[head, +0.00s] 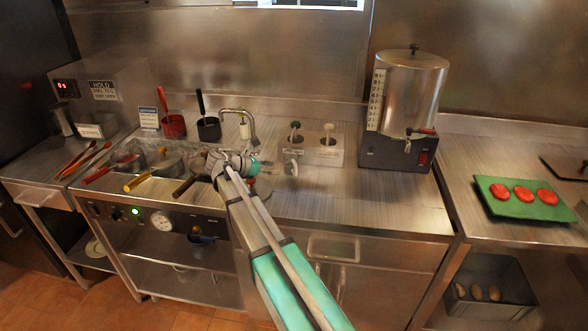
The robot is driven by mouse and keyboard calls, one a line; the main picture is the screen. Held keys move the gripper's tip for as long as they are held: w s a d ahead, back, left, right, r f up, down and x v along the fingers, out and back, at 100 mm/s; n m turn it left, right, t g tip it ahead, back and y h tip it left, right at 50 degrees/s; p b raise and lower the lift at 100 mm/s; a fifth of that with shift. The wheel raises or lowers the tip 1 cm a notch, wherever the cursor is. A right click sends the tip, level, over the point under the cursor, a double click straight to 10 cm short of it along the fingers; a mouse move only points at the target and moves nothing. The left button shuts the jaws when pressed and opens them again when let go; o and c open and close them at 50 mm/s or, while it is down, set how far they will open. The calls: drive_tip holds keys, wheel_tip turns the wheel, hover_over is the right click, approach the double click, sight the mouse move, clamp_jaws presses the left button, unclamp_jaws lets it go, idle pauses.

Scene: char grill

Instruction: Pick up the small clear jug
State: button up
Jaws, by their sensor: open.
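A small pale, see-through shape that looks like the small clear jug (291,167) stands on the steel counter, in front of the block with two pump tops. It is small in the picture and its outline is hard to make out. My gripper (214,165) is over the counter to its left, beside the pans with handles, and is apart from the jug. The gripper is open; its fingers are small and partly lost against the pans. My arm reaches in from the bottom and hides part of the counter's front.
Several lidded wells with coloured handles (138,180) sit left of my gripper. A tap (239,112) rises behind it. The pump block (320,149) and a metal urn (409,90) stand further right. The counter between jug and urn front is clear. A green board (519,206) holds red patties.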

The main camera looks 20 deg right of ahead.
sight(296, 176)
drive_tip(key=shift+b+x, duration=0.8)
drive_tip(key=shift+x, duration=1.85)
drive_tip(key=shift+b+x, duration=1)
drive_tip(key=shift+x, duration=1)
drive_tip(key=shift+w+d+f, duration=0.15)
drive_tip(key=shift+d+f, duration=0.2)
drive_tip(key=shift+d, duration=0.15)
clamp_jaws()
